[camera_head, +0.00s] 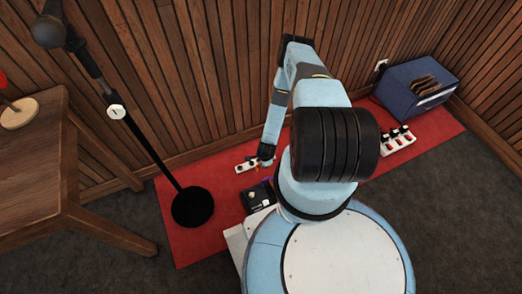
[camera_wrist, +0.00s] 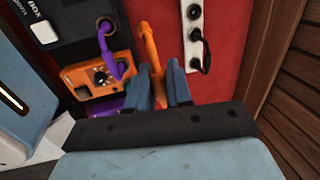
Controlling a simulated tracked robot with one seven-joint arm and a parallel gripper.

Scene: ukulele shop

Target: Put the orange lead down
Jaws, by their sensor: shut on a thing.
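The orange lead (camera_wrist: 152,48) shows in the wrist view between the two blue fingers of my gripper (camera_wrist: 161,88). My gripper is shut on it, and its bent upper end sticks out past the fingertips over the red rug (camera_wrist: 228,55). Whether the lead touches the rug is unclear. In the head view my gripper (camera_head: 266,156) is low over the rug (camera_head: 230,220), beside a white socket strip (camera_head: 245,166), and only a speck of orange shows there.
Left of my gripper in the wrist view are an orange pedal (camera_wrist: 78,72), a purple lead (camera_wrist: 106,42) and a black box (camera_wrist: 70,20). The white strip (camera_wrist: 194,18) with a black lead is right. A microphone stand (camera_head: 192,206), wooden table (camera_head: 90,222) and blue amp (camera_head: 408,88) stand around.

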